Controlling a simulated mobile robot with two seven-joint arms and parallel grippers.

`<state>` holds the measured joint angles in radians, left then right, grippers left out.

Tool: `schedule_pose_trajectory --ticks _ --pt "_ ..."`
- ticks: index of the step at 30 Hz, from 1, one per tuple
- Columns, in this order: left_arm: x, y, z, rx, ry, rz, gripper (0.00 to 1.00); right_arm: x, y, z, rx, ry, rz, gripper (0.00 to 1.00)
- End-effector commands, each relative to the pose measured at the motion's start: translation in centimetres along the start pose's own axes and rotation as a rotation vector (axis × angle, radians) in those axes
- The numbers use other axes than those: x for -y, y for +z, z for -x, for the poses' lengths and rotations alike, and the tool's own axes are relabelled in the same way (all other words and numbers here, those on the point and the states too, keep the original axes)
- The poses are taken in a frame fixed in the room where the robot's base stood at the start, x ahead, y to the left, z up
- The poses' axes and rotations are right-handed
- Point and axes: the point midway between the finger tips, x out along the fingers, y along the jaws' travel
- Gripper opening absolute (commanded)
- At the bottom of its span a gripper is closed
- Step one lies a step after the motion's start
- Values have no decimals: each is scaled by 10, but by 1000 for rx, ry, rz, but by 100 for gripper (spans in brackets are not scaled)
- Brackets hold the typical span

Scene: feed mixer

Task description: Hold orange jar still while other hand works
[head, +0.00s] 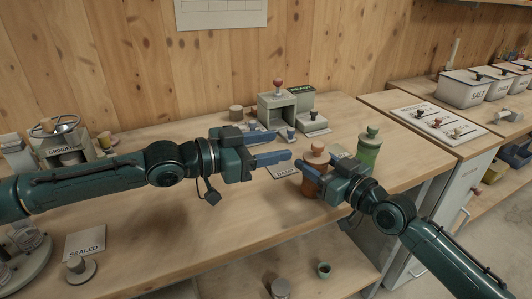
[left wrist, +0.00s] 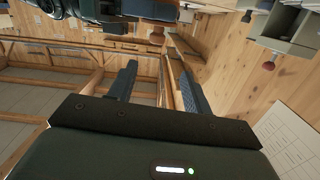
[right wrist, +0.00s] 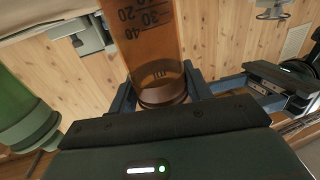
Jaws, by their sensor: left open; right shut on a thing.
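The orange jar (head: 312,189) stands upright near the front edge of the bench, its paler knobbed lid on top. My right gripper (head: 326,175) is shut around its upper body. In the right wrist view the jar (right wrist: 150,35) sits between both fingers (right wrist: 160,95), with scale marks on its side. I cannot tell whether its base touches the bench. My left gripper (head: 282,147) is open and empty, just left of the jar's lid and apart from it. In the left wrist view the gap between the fingers (left wrist: 158,85) is empty.
A green jar (head: 369,148) stands close to the right of the orange jar. A small sign (head: 283,171) lies below my left fingers. A grey-green press-like unit (head: 278,108) stands behind. A grinder (head: 62,143) is at left. The bench's front middle is clear.

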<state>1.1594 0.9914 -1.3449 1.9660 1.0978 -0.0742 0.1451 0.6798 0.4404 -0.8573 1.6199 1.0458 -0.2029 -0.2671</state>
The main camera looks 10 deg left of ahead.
Motion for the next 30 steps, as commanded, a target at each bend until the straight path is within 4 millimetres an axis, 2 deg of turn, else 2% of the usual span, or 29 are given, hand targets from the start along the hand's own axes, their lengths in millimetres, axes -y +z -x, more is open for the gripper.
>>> schedule_pose_trajectory --ticks 3,7,21,25,30 --pt "-6 10 6 43 7 66 50 0 1 0 1 -1 0 8" --pt "-9 12 -3 52 12 82 50 0 1 0 1 -1 0 8" --pt "-10 15 -87 49 10 78 50 0 1 0 1 0 0 8" --pt "-9 16 -102 50 9 77 50 0 1 0 2 0 0 8" --pt "-9 17 -111 50 9 77 50 0 1 0 2 0 0 8"
